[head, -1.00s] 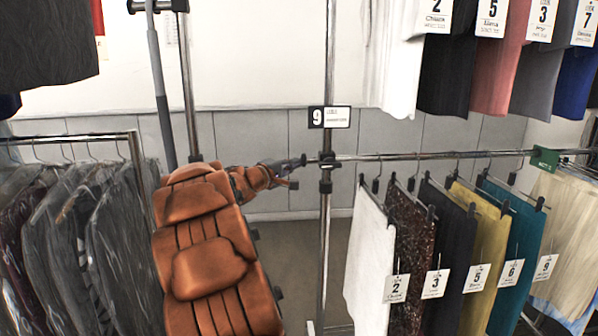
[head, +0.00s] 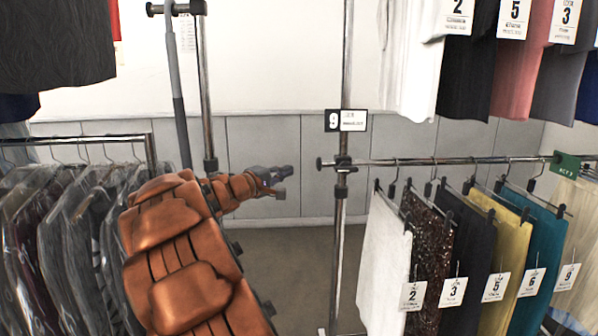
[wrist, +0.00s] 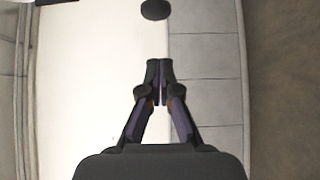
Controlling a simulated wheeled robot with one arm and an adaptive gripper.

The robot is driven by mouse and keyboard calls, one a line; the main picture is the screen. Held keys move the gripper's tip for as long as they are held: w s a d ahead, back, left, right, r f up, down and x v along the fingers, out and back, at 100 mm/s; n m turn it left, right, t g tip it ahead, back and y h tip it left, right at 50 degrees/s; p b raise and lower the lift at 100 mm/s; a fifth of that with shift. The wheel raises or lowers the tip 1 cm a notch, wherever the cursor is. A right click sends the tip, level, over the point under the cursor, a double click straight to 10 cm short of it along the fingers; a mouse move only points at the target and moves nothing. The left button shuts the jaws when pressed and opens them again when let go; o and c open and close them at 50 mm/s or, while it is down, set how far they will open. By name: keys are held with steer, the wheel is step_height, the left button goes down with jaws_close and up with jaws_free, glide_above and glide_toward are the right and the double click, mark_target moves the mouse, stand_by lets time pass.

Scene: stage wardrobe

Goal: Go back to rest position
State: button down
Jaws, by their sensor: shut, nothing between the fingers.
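My gripper (head: 277,181) is at the end of my orange padded arm, in the middle of the head view. It is in the gap between the left rack and the metal upright, a little left of the upright and apart from it. In the wrist view its two dark fingers (wrist: 160,68) are together at the tips with nothing between them. Behind the fingers the wrist view shows a white wall and grey panelling.
A rack of bagged garments (head: 60,230) stands at left. A metal upright (head: 339,230) with a number 9 sign (head: 346,120) is right of my gripper. Numbered garments such as a white one (head: 384,260) hang on the right rail (head: 450,160). Floor (head: 290,260) shows clear between.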

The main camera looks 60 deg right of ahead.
steer(key=v, duration=0.5)
steer(key=shift+w+a, duration=0.2)
steer(key=shift+a, duration=0.1)
steer(key=s+a+f+t+y, duration=0.1)
steer(key=s+a+f+y, duration=0.25)
steer(key=a+f, duration=0.45)
steer(key=s+a+f+y, duration=0.3)
steer(key=a+f+y, duration=0.15)
steer(key=a, duration=0.75)
steer(key=s+a+f+t+y, duration=0.1)
steer(key=s+a+f+y, duration=0.4)
steer(key=a, duration=0.6)
steer(key=s+a+f+n+y, duration=0.2)
steer(key=s+a+f, duration=0.15)
steer(key=a, duration=0.75)
steer(key=s+a+f+n+y, duration=0.1)
steer(key=s+a+f+y, duration=0.25)
steer(key=a, duration=0.75)
step_height(320, 180, up, 16)
steer(key=w+t+h+p, duration=0.1)
steer(key=p, duration=1.4)
steer(key=shift+w+d+r, duration=0.15)
steer(key=shift+d+r, duration=0.05)
steer(key=shift+d, duration=0.1)
